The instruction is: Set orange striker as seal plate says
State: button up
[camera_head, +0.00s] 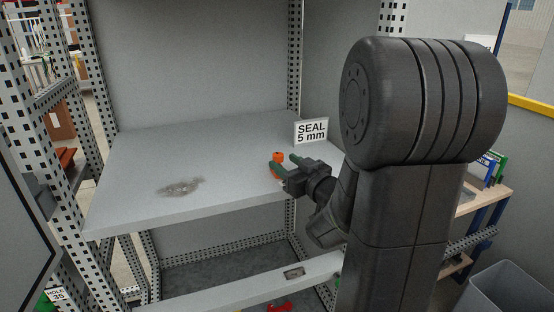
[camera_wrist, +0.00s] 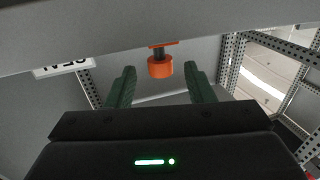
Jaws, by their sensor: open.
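The orange striker (camera_head: 277,156) stands on the pale grey shelf (camera_head: 140,160), near its right side. In the wrist view, which is upside down, the striker (camera_wrist: 160,67) shows a round orange head, a dark stem and a flat orange part by the shelf surface. My gripper (camera_head: 286,166) is open, its green fingers on either side of the striker's head; a gap shows on both sides in the wrist view. The white seal plate (camera_head: 311,131) stands behind and right of the striker and reads "SEAL 5 mm". My gripper partly hides the striker's lower part in the head view.
A dark smudge (camera_head: 181,187) marks the shelf left of the striker; the shelf's left side is otherwise clear. Perforated posts (camera_head: 95,75) frame the cabinet. A lower rail (camera_head: 235,288) runs below. A "HOLE 35" plate (camera_head: 57,295) is at bottom left.

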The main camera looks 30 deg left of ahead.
aim_at(278, 154)
jog(key=v, duration=0.8)
jog(key=shift+a, duration=0.15)
jog(key=p+x, duration=0.1)
jog(key=x, duration=1.2)
jog(key=shift+w+a, duration=0.2)
jog(key=shift+a, duration=0.1)
jog(key=shift+w+d, duration=0.35)
jog(key=shift+d, duration=0.1)
